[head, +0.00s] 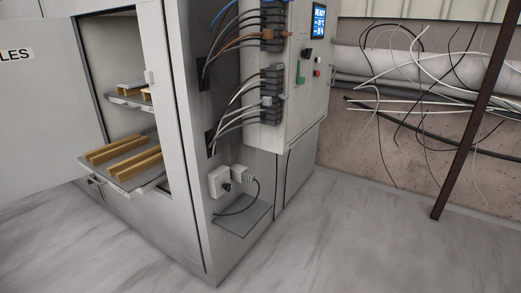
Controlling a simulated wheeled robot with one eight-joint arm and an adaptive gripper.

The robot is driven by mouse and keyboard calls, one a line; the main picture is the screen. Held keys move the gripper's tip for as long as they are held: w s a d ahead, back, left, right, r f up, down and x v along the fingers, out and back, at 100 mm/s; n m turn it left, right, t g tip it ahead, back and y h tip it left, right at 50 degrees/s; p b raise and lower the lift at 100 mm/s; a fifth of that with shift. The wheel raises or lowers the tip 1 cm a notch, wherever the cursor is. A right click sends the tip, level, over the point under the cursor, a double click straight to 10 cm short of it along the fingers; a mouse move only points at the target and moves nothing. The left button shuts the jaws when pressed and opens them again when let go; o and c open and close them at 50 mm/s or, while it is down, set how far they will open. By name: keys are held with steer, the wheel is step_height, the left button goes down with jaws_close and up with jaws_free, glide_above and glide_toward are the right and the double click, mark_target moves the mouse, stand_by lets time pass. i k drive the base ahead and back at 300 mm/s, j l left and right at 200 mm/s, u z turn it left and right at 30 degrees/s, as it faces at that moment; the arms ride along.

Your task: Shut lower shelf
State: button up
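The lower shelf (150,184) is a grey tray inside the tall grey cabinet (185,150). It is slid partly out past the cabinet's front opening. Two yellowish wooden bars (125,165) lie on it. A dark handle or latch (96,181) shows near its left front corner. An upper shelf (128,102) sits further back inside, with small wooden pieces and a light block on it. The cabinet door (40,120) stands open to the left, partly cut off by the frame. My gripper is not in view.
Cables and a socket (219,181) are on the cabinet's side, above a small plate (242,216). A control box (300,75) with a lit screen adjoins it. Loose wires hang by a pipe at right, behind a dark slanted post (475,110). The foreground floor is clear.

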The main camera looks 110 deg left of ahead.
mark_target(126, 164)
steer(key=k+j+u, duration=0.1)
steer(key=u, duration=3.9)
steer(key=k+l+u, duration=0.1)
steer(key=u, duration=0.8)
